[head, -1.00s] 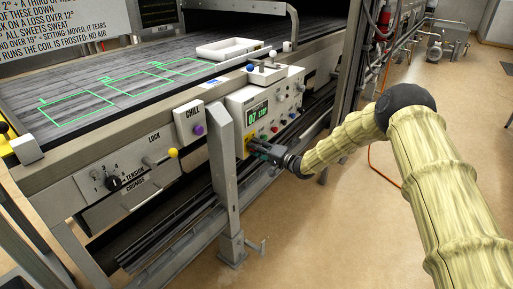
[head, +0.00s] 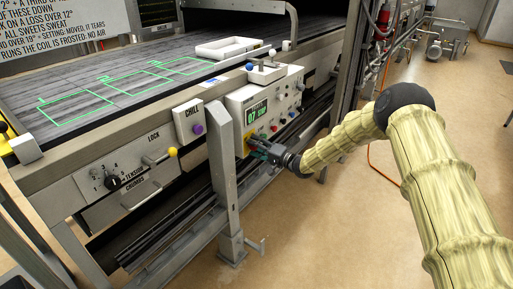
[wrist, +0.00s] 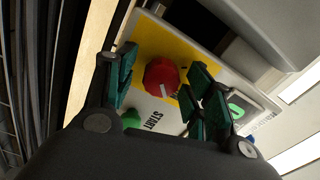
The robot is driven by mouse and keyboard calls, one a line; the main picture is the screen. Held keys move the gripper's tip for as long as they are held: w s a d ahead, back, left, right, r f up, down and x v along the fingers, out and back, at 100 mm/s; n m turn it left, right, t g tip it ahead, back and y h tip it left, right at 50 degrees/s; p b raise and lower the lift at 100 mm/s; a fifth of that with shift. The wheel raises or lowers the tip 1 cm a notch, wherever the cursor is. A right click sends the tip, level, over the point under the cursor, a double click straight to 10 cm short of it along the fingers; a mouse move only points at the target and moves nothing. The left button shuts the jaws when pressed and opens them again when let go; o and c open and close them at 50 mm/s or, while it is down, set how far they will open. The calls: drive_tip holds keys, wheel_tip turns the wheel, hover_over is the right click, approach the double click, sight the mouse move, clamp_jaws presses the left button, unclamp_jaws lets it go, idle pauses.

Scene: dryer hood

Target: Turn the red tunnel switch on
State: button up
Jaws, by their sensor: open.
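The red switch (wrist: 162,77) is a round knob with a pale mark on its face, set on a yellow plate (wrist: 180,45) in the wrist view. My gripper (wrist: 164,71) is open, with one green-padded finger on each side of the red switch. I cannot tell whether the pads touch it. In the head view my gripper (head: 260,149) is at the lower left of the white control panel (head: 283,92) and hides the red switch there.
A green button (wrist: 131,119) by the START label sits close to the fingers. A display (head: 257,113) reads 07 STOP. A grey post (head: 222,170) stands left of my gripper. A white tray (head: 229,54) lies on the belt above.

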drive_tip(key=shift+d, duration=0.1)
drive_tip(key=v, duration=1.2)
